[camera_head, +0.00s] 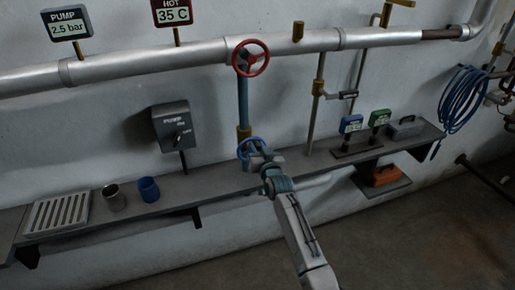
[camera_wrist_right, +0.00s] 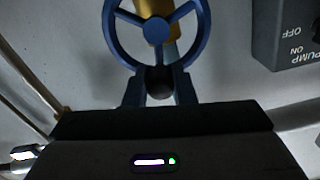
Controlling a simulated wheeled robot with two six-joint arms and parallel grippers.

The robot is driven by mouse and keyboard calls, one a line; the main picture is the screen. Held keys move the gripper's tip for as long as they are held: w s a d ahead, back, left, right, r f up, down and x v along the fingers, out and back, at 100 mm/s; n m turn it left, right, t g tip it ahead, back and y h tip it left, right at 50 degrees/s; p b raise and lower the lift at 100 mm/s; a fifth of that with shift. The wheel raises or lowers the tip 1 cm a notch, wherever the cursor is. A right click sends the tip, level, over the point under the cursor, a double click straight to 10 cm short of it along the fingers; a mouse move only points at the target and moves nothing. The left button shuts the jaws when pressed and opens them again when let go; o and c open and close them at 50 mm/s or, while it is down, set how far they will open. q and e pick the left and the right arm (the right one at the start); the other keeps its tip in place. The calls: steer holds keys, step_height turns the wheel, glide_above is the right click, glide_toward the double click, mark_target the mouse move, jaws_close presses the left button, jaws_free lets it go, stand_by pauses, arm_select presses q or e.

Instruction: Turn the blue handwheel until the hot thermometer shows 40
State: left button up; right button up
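The blue handwheel (camera_head: 246,147) sits low on the vertical blue-and-brass pipe in the head view. It fills the top middle of the right wrist view (camera_wrist_right: 158,38). My right gripper (camera_head: 255,156) is at the wheel's lower rim. In the right wrist view, my right gripper's fingers (camera_wrist_right: 160,88) stand on either side of a dark round knob (camera_wrist_right: 160,81) at the rim, with no clear gap. The hot thermometer (camera_head: 174,11) reads 35 C at the top of the head view. My left gripper is in neither view.
A red handwheel (camera_head: 251,58) sits above on the large horizontal pipe (camera_head: 150,67). A pump switch box (camera_head: 172,127) is on the wall to the left. The shelf (camera_head: 215,184) holds a metal cup (camera_head: 113,197), a blue cup (camera_head: 149,189) and a grate (camera_head: 58,213). A pump gauge (camera_head: 67,24) reads 2.5 bar.

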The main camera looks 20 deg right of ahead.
steer(key=shift+d+m, duration=0.2)
steer(key=shift+m, duration=0.3)
steer(key=shift+c, duration=0.3)
steer(key=shift+d+f+m+p, duration=0.25)
steer(key=shift+m+p, duration=0.2)
steer(key=shift+m, duration=0.55)
steer(key=o, duration=1)
steer(key=s+b, duration=0.3)
steer(key=s, duration=0.7)
steer(key=shift+s+d, duration=0.25)
steer(key=shift+s, duration=0.15)
